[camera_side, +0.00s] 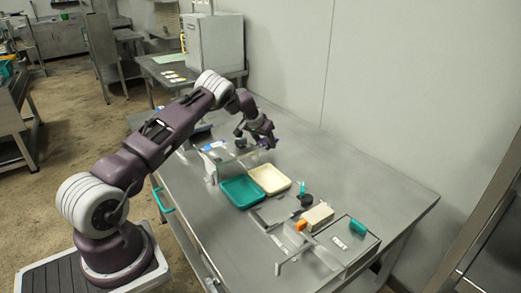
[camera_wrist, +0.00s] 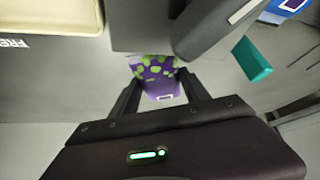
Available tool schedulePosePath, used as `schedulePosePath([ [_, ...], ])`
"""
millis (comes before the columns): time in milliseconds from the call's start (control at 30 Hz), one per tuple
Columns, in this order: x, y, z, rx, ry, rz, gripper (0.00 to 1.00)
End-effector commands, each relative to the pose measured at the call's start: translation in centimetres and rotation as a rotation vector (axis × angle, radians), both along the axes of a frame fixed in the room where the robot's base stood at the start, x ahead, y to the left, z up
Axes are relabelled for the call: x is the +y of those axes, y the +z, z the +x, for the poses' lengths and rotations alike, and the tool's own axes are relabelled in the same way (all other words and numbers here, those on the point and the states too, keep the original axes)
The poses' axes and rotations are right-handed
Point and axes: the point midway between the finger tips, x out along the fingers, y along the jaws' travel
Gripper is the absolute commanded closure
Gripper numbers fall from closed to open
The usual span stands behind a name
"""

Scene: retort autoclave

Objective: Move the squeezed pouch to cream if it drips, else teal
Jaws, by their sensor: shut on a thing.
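A purple pouch with green spots (camera_wrist: 158,72) is between the two fingers of my gripper (camera_wrist: 160,88) in the wrist view. The gripper is shut on it. No drip shows on the part I see; its lower side is hidden. In the side view my gripper (camera_side: 258,140) is above the table, behind the trays, and the pouch is too small to make out there. The teal tray (camera_side: 232,202) and the cream tray (camera_side: 284,188) sit side by side and look empty. The cream tray's edge also shows at the upper left of the wrist view (camera_wrist: 100,28).
A metal stand with a blue label (camera_side: 213,146) is close to my gripper. The table's right part is mostly bare.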

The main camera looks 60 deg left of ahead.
Motion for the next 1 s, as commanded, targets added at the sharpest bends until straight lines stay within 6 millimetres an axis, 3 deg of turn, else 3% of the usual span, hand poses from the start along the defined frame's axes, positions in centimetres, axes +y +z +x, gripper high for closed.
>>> schedulePosePath([
  [233,0.0,-3.9,0.0,0.001,0.0,0.001,0.96],
  [567,0.0,-4.3,0.0,-0.001,-0.002,0.001,0.96],
  [600,-0.1,-4.4,0.0,-0.001,-0.002,0.001,0.44],
  [633,-0.1,-4.3,0.0,-0.001,-0.002,0.001,0.38],
  [1000,0.0,-3.6,-0.1,-0.003,0.002,0.001,0.37],
])
